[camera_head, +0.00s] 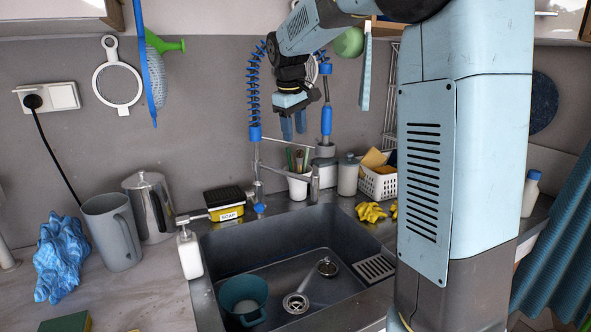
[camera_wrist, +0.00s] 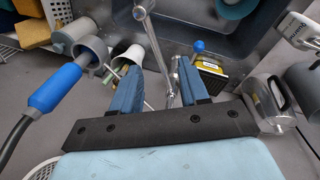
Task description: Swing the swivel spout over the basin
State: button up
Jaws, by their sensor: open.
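The metal swivel spout (camera_head: 314,186) runs from the tap column at the back of the sink to the right and forward. Its downturned end hangs near the back rim of the dark basin (camera_head: 300,228); I cannot tell if it is past the rim. My gripper (camera_head: 293,126) is open and empty, above and behind the tap, fingers pointing down. In the wrist view, the spout (camera_wrist: 156,50) runs up the picture from between my two fingers (camera_wrist: 158,84), with no clear contact. A blue knob (camera_head: 260,208) sits low at the tap's front.
A blue coiled sprayer hose (camera_head: 254,95) and a blue-handled sprayer (camera_head: 326,120) flank my gripper. A white brush cup (camera_head: 298,186), a canister (camera_head: 347,175) and a soap box (camera_head: 225,206) crowd the back ledge. A teal mug (camera_head: 244,298) stands in the basin.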

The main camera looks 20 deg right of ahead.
jog(key=w+a+f+n, duration=0.1)
jog(key=w+a+f, duration=0.1)
jog(key=w, duration=0.4)
jog(key=shift+h, duration=0.4)
jog(key=x, duration=0.9)
jog(key=s+x, duration=0.1)
jog(key=x, duration=0.3)
jog(key=shift+d+f, duration=0.15)
jog(key=shift+f, duration=0.3)
jog(key=shift+c, duration=0.2)
grip_shut()
